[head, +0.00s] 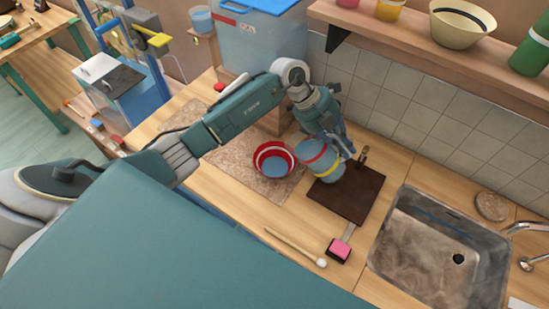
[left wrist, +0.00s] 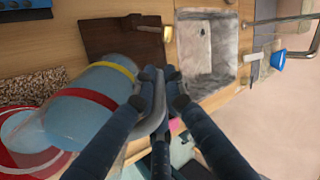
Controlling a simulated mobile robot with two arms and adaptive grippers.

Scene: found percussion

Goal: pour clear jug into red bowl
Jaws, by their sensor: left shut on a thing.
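The clear jug (head: 318,163), with a yellow and a red band and blue contents, is in my left gripper (head: 342,147). In the left wrist view the gripper (left wrist: 163,82) is shut at the grey handle of the jug (left wrist: 85,118). The jug is tilted, its mouth end toward the red bowl (head: 262,150). The bowl stands on the speckled mat, left of the jug. It also shows at the lower left of the left wrist view (left wrist: 50,163), partly covered by the jug. Blue shows inside the bowl. I cannot tell whether liquid is flowing. My right gripper is not in view.
A dark brown board (head: 355,198) lies right of the jug, with a pink-topped block (head: 340,249) and a white-tipped stick (head: 297,248) in front. A metal sink (head: 420,240) is at right. A shelf (head: 400,27) with a cream bowl (head: 462,23) overhangs the back.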

